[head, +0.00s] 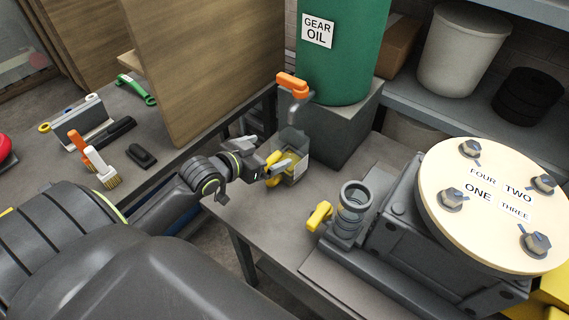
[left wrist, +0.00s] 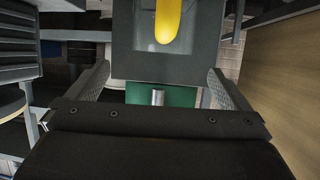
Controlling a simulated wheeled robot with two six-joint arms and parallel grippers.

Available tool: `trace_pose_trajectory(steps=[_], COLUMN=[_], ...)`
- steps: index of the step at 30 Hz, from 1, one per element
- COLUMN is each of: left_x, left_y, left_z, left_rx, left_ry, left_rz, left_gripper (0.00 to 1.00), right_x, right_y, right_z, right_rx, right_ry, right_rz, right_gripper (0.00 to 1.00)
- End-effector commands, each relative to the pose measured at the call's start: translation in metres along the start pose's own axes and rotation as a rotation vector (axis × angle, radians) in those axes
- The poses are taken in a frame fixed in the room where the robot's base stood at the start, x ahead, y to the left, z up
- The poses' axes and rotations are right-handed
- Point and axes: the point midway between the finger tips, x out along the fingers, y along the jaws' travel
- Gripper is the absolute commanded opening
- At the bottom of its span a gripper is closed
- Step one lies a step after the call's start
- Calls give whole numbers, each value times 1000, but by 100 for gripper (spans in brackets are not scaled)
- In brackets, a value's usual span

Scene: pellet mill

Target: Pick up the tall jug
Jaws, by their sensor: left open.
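The tall jug (head: 296,147) is a clear grey, square-sided vessel with a yellow handle and a pale label on its right side. It stands on the grey bench under the orange-handled tap of the green drum. In the left wrist view its dark see-through wall (left wrist: 135,38) and yellow handle (left wrist: 168,20) show ahead of the fingers. My left gripper (head: 277,168) is open at the near side of the jug, by the yellow handle. In the wrist view the handle lies between the two finger lines, beyond the tips; contact cannot be told. My right gripper does not show.
The green gear oil drum (head: 341,60) stands on a grey block (head: 345,125) behind the jug. A wooden panel (head: 210,70) rises at left. The grey machine with a round numbered lid (head: 490,225) and a ribbed pipe (head: 352,210) stand at right. Brushes lie on the left bench.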

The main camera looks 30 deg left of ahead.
Motion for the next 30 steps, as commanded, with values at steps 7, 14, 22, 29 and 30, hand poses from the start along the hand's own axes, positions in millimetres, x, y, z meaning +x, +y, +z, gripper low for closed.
trace_pose_trajectory(steps=[7, 14, 22, 29, 30], left_x=[30, 42, 73, 84, 84], left_y=[0, -1, -2, -2, -2], left_z=[0, 1, 6, 8, 8], left_rx=[0, -1, -1, 1, 1], left_ry=[-1, -2, 0, 0, 0], left_rz=[0, 0, -1, 0, 0], left_gripper=[100, 100, 100, 100, 100], right_x=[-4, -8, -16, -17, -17], right_y=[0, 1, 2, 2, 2], right_z=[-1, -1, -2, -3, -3], right_rx=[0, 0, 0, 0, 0], right_ry=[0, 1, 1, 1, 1], right_rz=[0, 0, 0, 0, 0], right_gripper=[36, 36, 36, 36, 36])
